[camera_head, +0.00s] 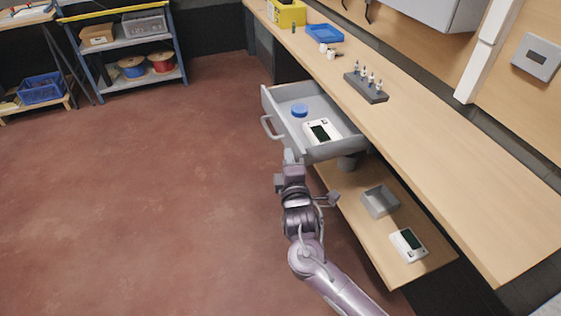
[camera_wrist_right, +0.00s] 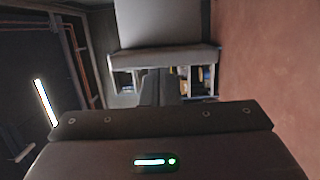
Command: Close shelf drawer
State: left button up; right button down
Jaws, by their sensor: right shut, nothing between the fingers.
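The grey drawer (camera_head: 345,147) stands open under the wooden workbench, pulled out over the floor. It has a grey handle (camera_head: 270,128) on its front. A blue round item (camera_head: 299,110) and a white device with a dark screen (camera_head: 321,131) lie inside. My right gripper (camera_head: 290,157) is shut and empty, close to the drawer's near corner; I cannot tell whether it touches. In the right wrist view the shut fingers (camera_wrist_right: 159,88) point toward a grey panel (camera_wrist_right: 165,58), perhaps part of the drawer. My left gripper is not in view.
The workbench (camera_head: 430,150) runs along the right, with a tool rack (camera_head: 366,88) and a blue tray (camera_head: 325,33) on it. A lower shelf (camera_head: 370,230) holds a grey bin (camera_head: 380,201) and another device (camera_head: 408,244). The red floor at left is clear.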

aim_at(342, 147)
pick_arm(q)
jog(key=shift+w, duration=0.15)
pick_arm(e)
jog(key=w+d, duration=0.1)
jog(key=d, duration=0.3)
jog(key=w+d+p, duration=0.1)
jog(key=w+d, duration=0.1)
jog(key=d, duration=0.3)
jog(key=w+d+p, duration=0.1)
jog(key=d, duration=0.3)
jog(key=shift+w+d, duration=0.3)
jog(key=shift+d, duration=0.25)
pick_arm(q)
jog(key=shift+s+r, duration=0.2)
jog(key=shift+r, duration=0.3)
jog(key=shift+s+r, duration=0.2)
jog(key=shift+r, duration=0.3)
pick_arm(e)
jog(key=shift+w+d, duration=0.1)
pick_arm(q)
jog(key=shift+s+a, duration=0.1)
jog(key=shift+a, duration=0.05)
